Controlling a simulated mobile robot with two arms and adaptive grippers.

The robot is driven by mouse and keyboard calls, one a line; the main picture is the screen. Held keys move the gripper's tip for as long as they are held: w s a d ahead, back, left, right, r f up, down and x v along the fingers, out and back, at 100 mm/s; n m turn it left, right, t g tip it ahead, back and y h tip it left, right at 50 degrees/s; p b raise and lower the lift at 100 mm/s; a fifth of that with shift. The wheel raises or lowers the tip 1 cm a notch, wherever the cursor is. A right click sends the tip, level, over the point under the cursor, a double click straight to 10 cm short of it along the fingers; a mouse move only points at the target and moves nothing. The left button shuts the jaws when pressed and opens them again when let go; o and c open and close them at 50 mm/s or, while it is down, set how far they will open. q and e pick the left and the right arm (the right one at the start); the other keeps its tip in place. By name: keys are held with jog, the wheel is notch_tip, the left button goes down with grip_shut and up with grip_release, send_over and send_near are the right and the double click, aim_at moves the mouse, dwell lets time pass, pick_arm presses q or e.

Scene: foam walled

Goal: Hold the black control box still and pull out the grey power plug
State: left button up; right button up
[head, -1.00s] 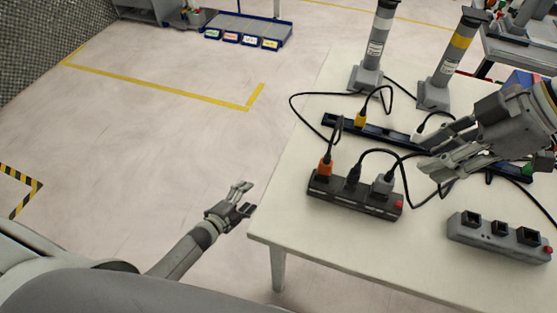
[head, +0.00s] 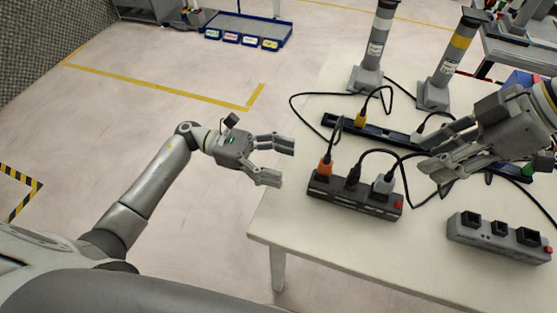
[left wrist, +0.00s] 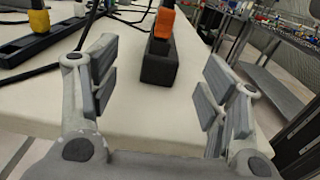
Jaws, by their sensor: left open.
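The black control box (head: 355,199) lies on the table in the head view, with a red switch at its right end. The grey power plug (head: 384,183) sits in its right socket, beside a black plug (head: 353,176) and an orange plug (head: 325,168). My left gripper (head: 287,162) is open and empty, left of the box and apart from it. In the left wrist view the box (left wrist: 159,67) stands end-on ahead between the fingers, with the orange plug (left wrist: 164,22) on top; the grey plug cannot be made out. My right gripper (head: 426,156) is open, right of the grey plug.
A grey socket box (head: 485,240) lies at the table's right front. A long black strip (head: 345,124) with yellow and white plugs lies behind the control box. Two grey posts (head: 367,75) stand at the back. Black cables loop between them. The table's front left is bare.

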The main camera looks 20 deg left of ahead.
aim_at(315, 174)
pick_arm(q)
jog(key=shift+s+d+g, duration=0.3)
jog(key=shift+d, duration=0.35)
jog(key=d, duration=0.9)
jog(key=shift+s+d, duration=0.15)
jog(key=shift+d, duration=0.15)
jog(key=shift+c, duration=0.3)
